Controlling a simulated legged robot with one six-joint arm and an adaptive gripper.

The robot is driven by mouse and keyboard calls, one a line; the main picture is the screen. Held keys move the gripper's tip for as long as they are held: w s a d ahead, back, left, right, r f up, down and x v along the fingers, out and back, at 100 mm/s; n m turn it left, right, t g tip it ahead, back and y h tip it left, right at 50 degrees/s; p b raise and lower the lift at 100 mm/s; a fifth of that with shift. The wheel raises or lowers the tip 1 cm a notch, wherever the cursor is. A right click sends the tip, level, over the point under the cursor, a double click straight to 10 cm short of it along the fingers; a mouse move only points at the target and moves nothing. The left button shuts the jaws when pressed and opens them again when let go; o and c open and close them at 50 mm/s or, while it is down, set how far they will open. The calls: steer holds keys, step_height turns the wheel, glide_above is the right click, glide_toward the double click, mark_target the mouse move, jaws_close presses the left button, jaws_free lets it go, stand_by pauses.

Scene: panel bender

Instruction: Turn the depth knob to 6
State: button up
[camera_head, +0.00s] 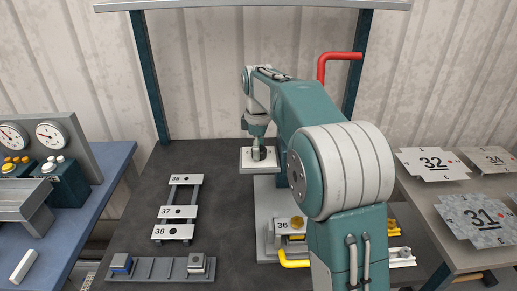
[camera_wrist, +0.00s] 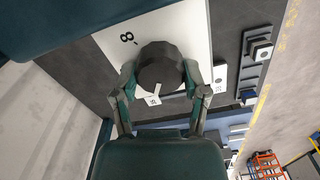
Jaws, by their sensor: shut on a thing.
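The depth knob (camera_wrist: 160,65) is a dark, round, faceted knob with a pale pointer mark on the side toward the bottom of the wrist view. It sits on a white dial plate (camera_wrist: 185,28), where a mark reading 8 shows to its upper left. I cannot make out a 6; the rest of the dial is hidden or outside the view. My gripper (camera_wrist: 160,80) is shut on the knob, one finger on each side. In the head view my gripper (camera_head: 258,148) is over the white plate (camera_head: 246,163) at the back of the dark table.
Numbered plates 35 (camera_head: 183,179), 37 (camera_head: 178,212) and 38 (camera_head: 173,231) lie left of my arm. A red handle (camera_head: 321,66) rises behind my arm; a yellow handle (camera_head: 294,263) is at the front. Plates 32 (camera_head: 432,163) and 31 (camera_head: 482,217) lie on the right table.

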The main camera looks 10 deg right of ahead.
steer(key=shift+f+m, duration=0.15)
steer(key=shift+m, duration=0.25)
steer(key=m, duration=1.1)
steer(key=shift+f, duration=0.1)
stand_by(0.3)
steer(key=o, duration=1.1)
steer(key=shift+o, duration=0.2)
steer(key=shift+r, duration=0.2)
